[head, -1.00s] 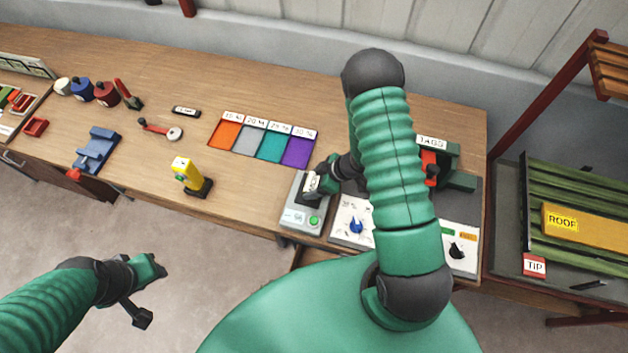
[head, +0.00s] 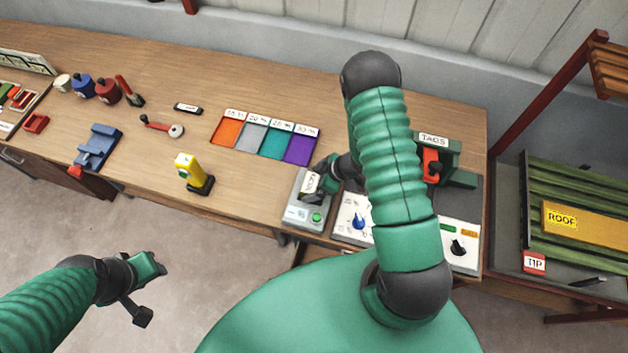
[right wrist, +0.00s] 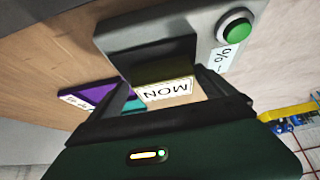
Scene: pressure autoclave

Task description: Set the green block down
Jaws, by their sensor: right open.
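A block with a pale label reading MON (right wrist: 165,91) lies between the fingers of my right gripper (right wrist: 165,95) in the right wrist view. Its label (head: 311,182) also shows in the head view. Its body is mostly hidden or dark, so I cannot confirm that it is green. It is at the grey meter (head: 302,213), which has a green button (right wrist: 236,27); I cannot tell whether it rests fully on it. My right gripper (head: 315,184) is open around the block. My left gripper (head: 151,292) is open and empty, over the floor in front of the bench.
Orange, grey, teal and purple trays (head: 264,138) lie behind the meter. A yellow handheld tool (head: 189,173) stands to its left. A white dial panel (head: 355,215) is right of it, and a TAGS holder (head: 433,140) stands beyond my right arm. Bare bench lies left of the meter.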

